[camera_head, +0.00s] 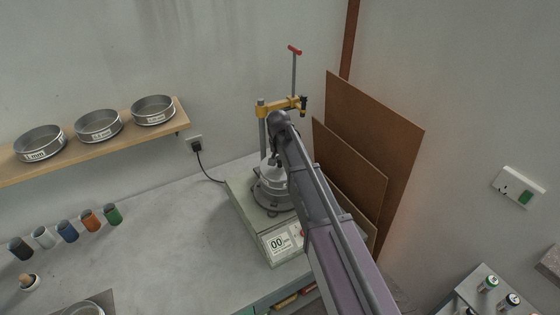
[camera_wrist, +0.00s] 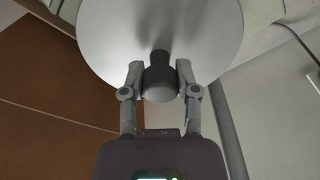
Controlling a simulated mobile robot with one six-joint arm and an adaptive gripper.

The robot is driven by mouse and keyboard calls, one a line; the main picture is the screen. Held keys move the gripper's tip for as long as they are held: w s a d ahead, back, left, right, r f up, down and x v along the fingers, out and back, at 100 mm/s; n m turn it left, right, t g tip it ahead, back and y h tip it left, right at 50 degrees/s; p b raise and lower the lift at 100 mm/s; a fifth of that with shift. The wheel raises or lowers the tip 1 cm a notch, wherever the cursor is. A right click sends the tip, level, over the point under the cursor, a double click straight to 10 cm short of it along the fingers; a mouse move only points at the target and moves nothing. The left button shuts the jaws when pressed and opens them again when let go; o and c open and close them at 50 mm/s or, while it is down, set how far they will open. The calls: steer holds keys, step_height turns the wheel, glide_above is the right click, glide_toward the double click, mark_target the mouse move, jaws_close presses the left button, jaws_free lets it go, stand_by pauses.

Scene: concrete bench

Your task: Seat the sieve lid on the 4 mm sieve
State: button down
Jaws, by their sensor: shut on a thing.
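My gripper (camera_wrist: 161,82) is shut on the dark knob (camera_wrist: 160,83) of the round, flat metal sieve lid (camera_wrist: 110,30), with one finger on each side of the knob. In the head view my arm reaches over the shaker (camera_head: 270,250), and my gripper (camera_head: 273,160) is small and partly hidden by the arm. A round metal stack (camera_head: 268,195) stands on the shaker just below my gripper. I cannot tell from these frames whether the lid touches it.
Three labelled sieves (camera_head: 98,125) stand on the wooden shelf (camera_head: 90,151). The shaker's yellow clamp arm (camera_head: 284,106) and red-handled rod (camera_head: 294,70) rise close behind my gripper. Brown boards (camera_head: 375,150) lean on the wall at right. Coloured cups (camera_head: 67,230) line the left bench.

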stand_by(0.3)
steer(key=shift+c, duration=1.4)
jaws_free()
steer(key=shift+r, duration=0.2)
